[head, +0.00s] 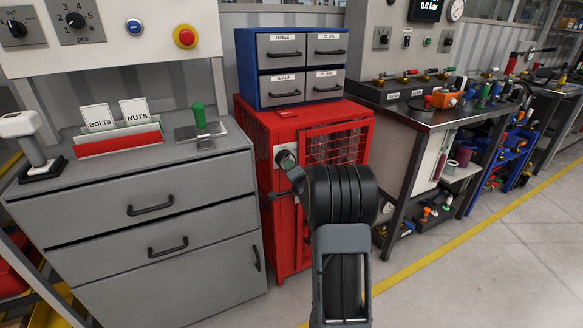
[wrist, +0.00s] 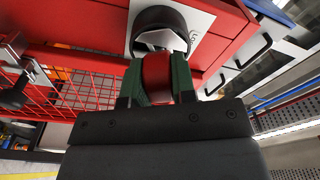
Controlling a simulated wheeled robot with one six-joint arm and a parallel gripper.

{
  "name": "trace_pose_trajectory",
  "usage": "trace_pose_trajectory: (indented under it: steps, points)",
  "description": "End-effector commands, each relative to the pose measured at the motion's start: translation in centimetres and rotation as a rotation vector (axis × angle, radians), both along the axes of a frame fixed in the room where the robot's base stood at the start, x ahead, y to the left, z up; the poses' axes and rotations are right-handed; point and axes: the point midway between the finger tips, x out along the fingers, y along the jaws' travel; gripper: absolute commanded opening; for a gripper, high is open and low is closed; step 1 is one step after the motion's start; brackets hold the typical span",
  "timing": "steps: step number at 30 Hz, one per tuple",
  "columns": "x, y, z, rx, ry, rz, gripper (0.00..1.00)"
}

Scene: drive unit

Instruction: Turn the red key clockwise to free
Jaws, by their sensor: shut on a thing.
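The red key (wrist: 157,78) stands in a round black lock (wrist: 160,20) in the wrist view. The lock sits on a white plate (wrist: 197,22) with partly hidden lettering on the red cabinet (head: 288,238). My gripper (wrist: 157,76) has its two green fingers closed on either side of the key, gripping it. The key's far end meets the lock's pale face. In the head view, my dark arm covers part of the cabinet front, and I cannot make out the key there. The white plate (head: 279,151) shows at the cabinet's upper left.
A blue drawer unit (head: 246,70) stands on the cabinet. A grey drawer cabinet (head: 150,235) is at left, a workbench (head: 425,118) at right. The floor at right is clear.

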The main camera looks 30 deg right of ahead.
Motion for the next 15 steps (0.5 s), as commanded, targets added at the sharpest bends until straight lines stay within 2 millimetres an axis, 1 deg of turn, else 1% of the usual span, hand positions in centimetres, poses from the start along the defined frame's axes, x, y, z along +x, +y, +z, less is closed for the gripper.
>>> trace_pose_trajectory:
  steps: [15]
  points:
    - [-0.01,-0.08,0.28,0.035,-0.008,-0.002,0.0]
